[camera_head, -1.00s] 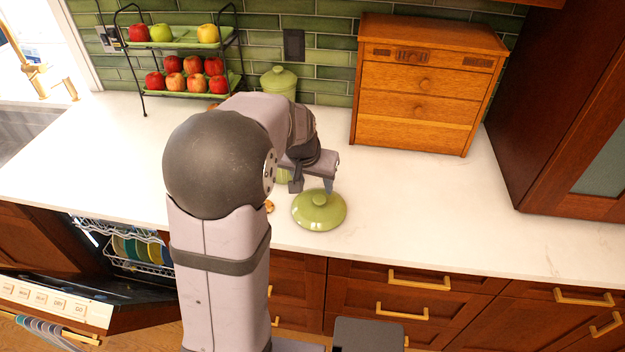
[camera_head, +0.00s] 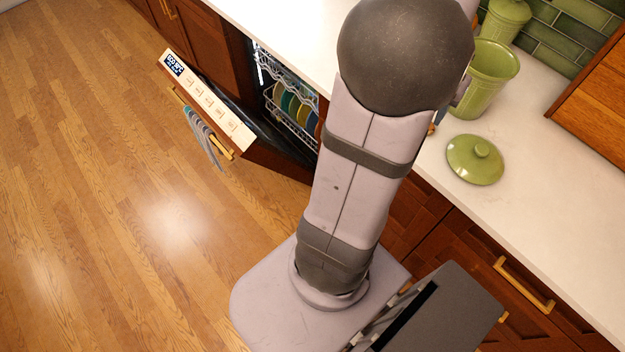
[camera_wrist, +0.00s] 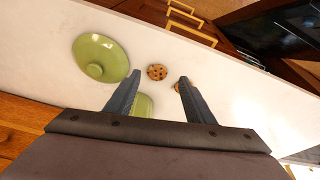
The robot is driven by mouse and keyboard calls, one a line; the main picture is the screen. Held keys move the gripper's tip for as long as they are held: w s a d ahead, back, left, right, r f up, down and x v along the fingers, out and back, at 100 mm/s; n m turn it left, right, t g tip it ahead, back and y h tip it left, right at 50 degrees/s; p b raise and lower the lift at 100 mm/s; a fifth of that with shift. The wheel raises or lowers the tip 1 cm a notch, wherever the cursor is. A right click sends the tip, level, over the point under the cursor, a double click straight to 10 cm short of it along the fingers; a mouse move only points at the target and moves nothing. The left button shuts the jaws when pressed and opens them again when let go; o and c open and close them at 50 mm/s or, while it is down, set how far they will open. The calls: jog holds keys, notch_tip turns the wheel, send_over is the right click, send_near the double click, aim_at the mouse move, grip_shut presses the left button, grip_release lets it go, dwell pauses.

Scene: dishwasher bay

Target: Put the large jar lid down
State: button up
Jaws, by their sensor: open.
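The large jar lid (camera_head: 475,160) is a round green lid with a knob. It lies flat on the white counter, knob up, near the front edge. It also shows in the wrist view (camera_wrist: 90,52), left of my gripper (camera_wrist: 160,78). My gripper is open, with nothing held between its fingers, and is apart from the lid. In the head view my arm hides the gripper. An open green jar (camera_head: 487,82) stands behind the lid, and a green piece shows between my fingers in the wrist view.
A cookie (camera_wrist: 157,72) lies on the counter beside the lid, with another partly behind a finger. A smaller lidded green jar (camera_head: 507,18) stands at the back by the tiles. A wooden cabinet (camera_head: 600,110) is at the right. The dishwasher door (camera_head: 210,105) hangs open.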

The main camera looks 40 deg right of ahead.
jog(key=w+a+f+n+y, duration=0.15)
jog(key=w+a+n, duration=0.25)
jog(key=w+a, duration=0.4)
jog(key=w+a+f+n, duration=0.25)
jog(key=w+a, duration=0.25)
jog(key=a, duration=0.5)
jog(key=s+a+f+n+y, duration=0.1)
jog(key=a+n, duration=0.3)
jog(key=a, duration=0.6)
jog(key=s+a+f+n+y, duration=0.1)
jog(key=a+n, duration=0.4)
jog(key=a, duration=0.6)
jog(key=shift+s+a+f, duration=0.25)
jog(key=shift+f, duration=0.1)
